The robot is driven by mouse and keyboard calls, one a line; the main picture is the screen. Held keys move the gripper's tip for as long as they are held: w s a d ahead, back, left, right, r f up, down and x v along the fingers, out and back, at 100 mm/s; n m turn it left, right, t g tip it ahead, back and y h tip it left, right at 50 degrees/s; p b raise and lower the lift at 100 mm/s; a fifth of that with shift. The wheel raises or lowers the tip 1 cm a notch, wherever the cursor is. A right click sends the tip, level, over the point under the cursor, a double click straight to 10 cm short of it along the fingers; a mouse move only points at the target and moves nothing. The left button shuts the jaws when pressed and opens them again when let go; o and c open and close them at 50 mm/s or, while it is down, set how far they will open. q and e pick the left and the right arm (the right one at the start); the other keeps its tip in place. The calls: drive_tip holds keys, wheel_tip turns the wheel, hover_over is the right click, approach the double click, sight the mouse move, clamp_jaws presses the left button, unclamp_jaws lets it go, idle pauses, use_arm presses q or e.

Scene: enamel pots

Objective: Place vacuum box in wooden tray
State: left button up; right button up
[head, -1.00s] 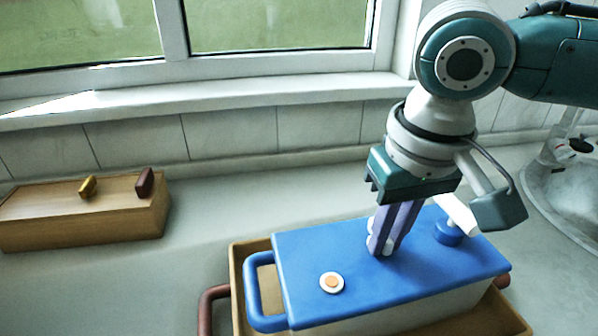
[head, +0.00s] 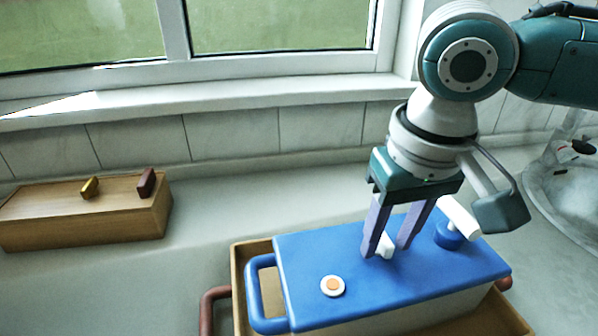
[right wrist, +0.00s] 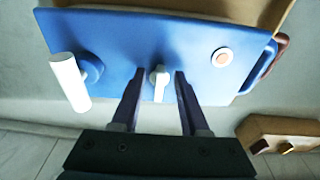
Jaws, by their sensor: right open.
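The vacuum box (head: 300,250) has a blue lid, a pale body and a blue side handle. It sits inside the wooden tray (head: 240,290), whose rim and dark red handles show around it. My right gripper (head: 388,252) is open just above the lid, its fingers on either side of a small white knob (head: 384,246). In the right wrist view the knob (right wrist: 158,82) stands between the two separate fingertips (right wrist: 158,75), and the blue lid (right wrist: 190,50) fills the middle. My left gripper is not in view.
A wooden box (head: 90,215) with two small knobs stands at the left. A sink (head: 570,190) is at the right edge. The window ledge (head: 220,100) runs behind. Counter between the wooden box and tray is clear.

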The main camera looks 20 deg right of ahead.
wheel_tip(320, 180, up, 11)
drive_tip(key=s+p, duration=0.2)
drive_tip(key=s+a+f+n+t+y, duration=0.1)
drive_tip(key=s+a+f+n+y, duration=0.35)
drive_tip(key=a, duration=0.65)
drive_tip(key=s+d+f+h, duration=0.4)
drive_tip(key=s+d+f, duration=0.2)
drive_tip(key=s, duration=0.3)
drive_tip(key=shift+d+t, duration=0.4)
drive_tip(key=shift+d, duration=0.05)
